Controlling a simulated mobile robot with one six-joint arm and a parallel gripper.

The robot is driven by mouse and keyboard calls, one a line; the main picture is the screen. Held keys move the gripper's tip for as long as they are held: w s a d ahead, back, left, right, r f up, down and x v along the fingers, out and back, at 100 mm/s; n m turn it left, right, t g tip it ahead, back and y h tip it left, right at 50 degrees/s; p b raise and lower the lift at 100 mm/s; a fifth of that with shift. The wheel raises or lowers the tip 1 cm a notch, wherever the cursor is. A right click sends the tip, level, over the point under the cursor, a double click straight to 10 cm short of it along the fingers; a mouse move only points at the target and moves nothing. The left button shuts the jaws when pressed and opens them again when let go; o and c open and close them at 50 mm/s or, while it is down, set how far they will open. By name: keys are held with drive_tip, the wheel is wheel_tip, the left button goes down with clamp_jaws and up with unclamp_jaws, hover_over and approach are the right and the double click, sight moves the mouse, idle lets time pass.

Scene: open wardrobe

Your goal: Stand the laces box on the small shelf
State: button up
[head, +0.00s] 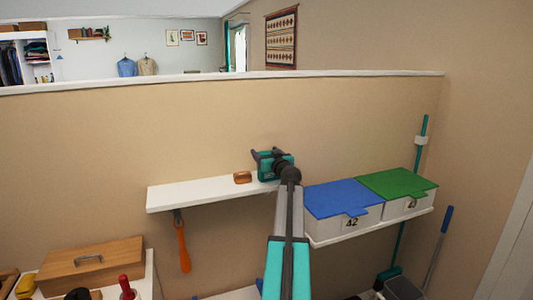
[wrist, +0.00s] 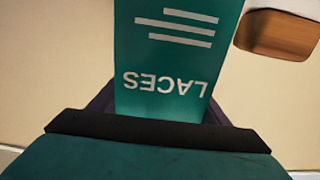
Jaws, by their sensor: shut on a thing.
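The laces box (wrist: 165,55) is teal with white lines and the word LACES, upside down in the wrist view. My gripper (wrist: 160,122) is shut on it. In the head view my gripper (head: 268,160) is at the right part of a white wall shelf (head: 190,193), just right of a brown wooden block or brush (head: 242,177). The box is hard to tell from my teal gripper there. Whether the box touches the shelf cannot be told.
The brown block also shows at the wrist view's upper right (wrist: 278,33), close to the box. Blue-lidded (head: 342,200) and green-lidded (head: 398,186) boxes stand on a shelf to the right. An orange-handled tool (head: 183,248) hangs below the white shelf, whose left part is bare.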

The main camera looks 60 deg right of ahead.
idle(0.3)
drive_tip(key=o, duration=1.1)
drive_tip(key=shift+f, duration=0.1)
drive_tip(key=b+v, duration=0.1)
drive_tip(key=v, duration=1.1)
drive_tip(key=shift+b, duration=0.4)
